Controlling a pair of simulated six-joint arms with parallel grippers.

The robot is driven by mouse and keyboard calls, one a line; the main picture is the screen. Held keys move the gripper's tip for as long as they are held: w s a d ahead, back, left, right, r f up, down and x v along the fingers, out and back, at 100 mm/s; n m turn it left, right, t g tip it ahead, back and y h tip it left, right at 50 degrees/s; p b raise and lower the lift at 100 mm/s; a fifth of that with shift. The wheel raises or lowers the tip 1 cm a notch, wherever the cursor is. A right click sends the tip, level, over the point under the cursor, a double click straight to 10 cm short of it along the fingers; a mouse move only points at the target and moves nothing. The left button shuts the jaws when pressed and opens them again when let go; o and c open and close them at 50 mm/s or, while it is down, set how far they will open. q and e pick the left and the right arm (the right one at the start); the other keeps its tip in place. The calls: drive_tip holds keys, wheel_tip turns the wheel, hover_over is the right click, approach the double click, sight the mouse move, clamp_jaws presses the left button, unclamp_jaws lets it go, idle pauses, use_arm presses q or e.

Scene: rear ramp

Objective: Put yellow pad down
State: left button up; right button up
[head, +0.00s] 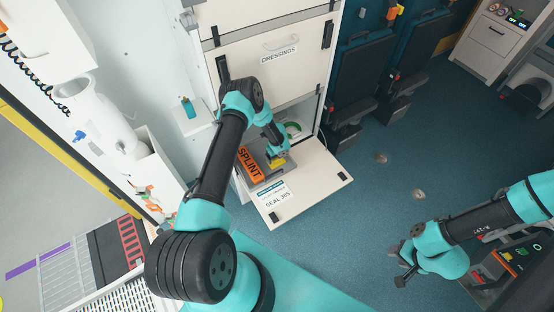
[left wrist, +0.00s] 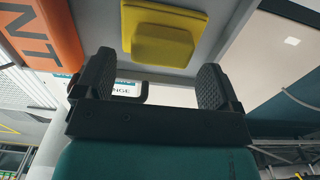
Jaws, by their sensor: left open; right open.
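The yellow pad (left wrist: 162,37) lies on a grey surface in the left wrist view, just beyond my left gripper's fingertips. In the head view the yellow pad (head: 277,161) shows partly behind my left gripper (head: 279,152), inside the low open compartment. My left gripper (left wrist: 160,85) is open, its two dark fingers apart with nothing between them. The pad looks apart from the fingers. My right gripper (head: 404,265) is open and empty over the blue floor at the lower right.
An orange splint (head: 249,164) lies beside the pad, also seen in the left wrist view (left wrist: 42,35). The compartment's lowered door (head: 310,183) lies in front. A closed dressings drawer (head: 275,58) is above. A green-edged round item (head: 293,129) sits deeper inside.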

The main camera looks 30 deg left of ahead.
sight(277, 158)
use_arm(q)
wheel_tip(277, 158, up, 9)
drive_tip(key=shift+r, duration=0.15)
idle(0.6)
drive_tip(key=s+d+r+n+h, duration=0.1)
drive_tip(key=s+d+r+n, duration=0.3)
drive_tip(key=s+n, duration=0.4)
drive_tip(key=s+d+r+n+h, duration=0.1)
drive_tip(key=s+d+r+n, duration=0.4)
drive_tip(key=s+n, duration=0.4)
drive_tip(key=s+d+r+n+h, duration=0.1)
drive_tip(key=s+d+r+n, duration=0.4)
drive_tip(key=s+n, duration=0.3)
drive_tip(key=shift+s+d+t+h, duration=0.4)
drive_tip(key=shift+s+d, duration=0.35)
drive_tip(key=shift+s, duration=0.15)
